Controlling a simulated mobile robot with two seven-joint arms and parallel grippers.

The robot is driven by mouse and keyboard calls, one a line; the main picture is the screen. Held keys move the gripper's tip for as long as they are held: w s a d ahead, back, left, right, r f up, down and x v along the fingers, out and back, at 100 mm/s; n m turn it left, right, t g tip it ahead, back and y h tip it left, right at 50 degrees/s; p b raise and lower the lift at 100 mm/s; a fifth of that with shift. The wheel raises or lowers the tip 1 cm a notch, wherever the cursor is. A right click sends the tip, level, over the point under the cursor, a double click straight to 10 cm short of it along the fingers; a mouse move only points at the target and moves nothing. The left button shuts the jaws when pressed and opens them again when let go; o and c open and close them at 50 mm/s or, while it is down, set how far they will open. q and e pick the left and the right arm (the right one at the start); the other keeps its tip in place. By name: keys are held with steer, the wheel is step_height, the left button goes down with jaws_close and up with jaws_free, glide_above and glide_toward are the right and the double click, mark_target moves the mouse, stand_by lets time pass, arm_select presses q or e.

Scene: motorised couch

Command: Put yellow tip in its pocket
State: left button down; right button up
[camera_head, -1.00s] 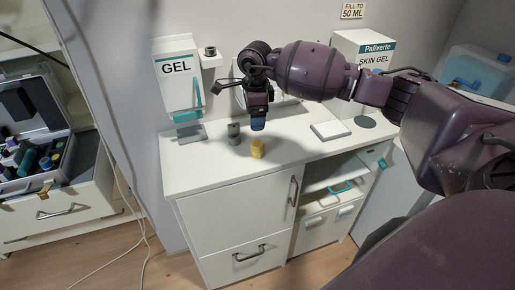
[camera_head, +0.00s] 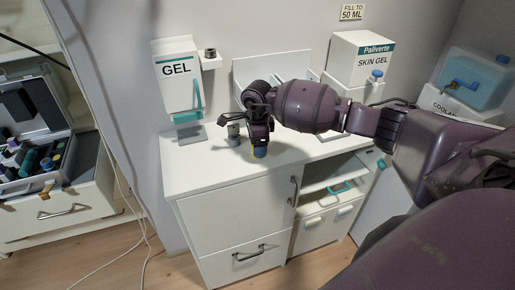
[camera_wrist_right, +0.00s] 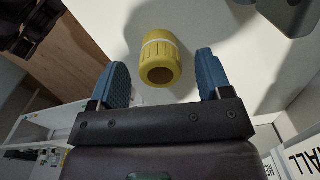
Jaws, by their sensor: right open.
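The yellow tip (camera_wrist_right: 160,58) stands on the white counter. In the right wrist view it is a ribbed yellow cylinder with a pale band and a dark round opening facing the camera. My right gripper (camera_head: 259,151) is open above it. Its two blue fingers lie on either side of the tip's near end in the wrist view, with gaps on both sides. In the head view the gripper mostly hides the tip. An open case (camera_head: 68,168) at the left holds several coloured pieces in dark foam; which pocket fits the tip I cannot tell. My left gripper is not in view.
A GEL dispenser (camera_head: 178,80) is on the wall behind, and a SKIN GEL box (camera_head: 358,65) stands at the back right. The counter's front left is clear.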

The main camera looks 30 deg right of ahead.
steer(key=shift+f, duration=0.65)
steer(key=c, duration=1.1)
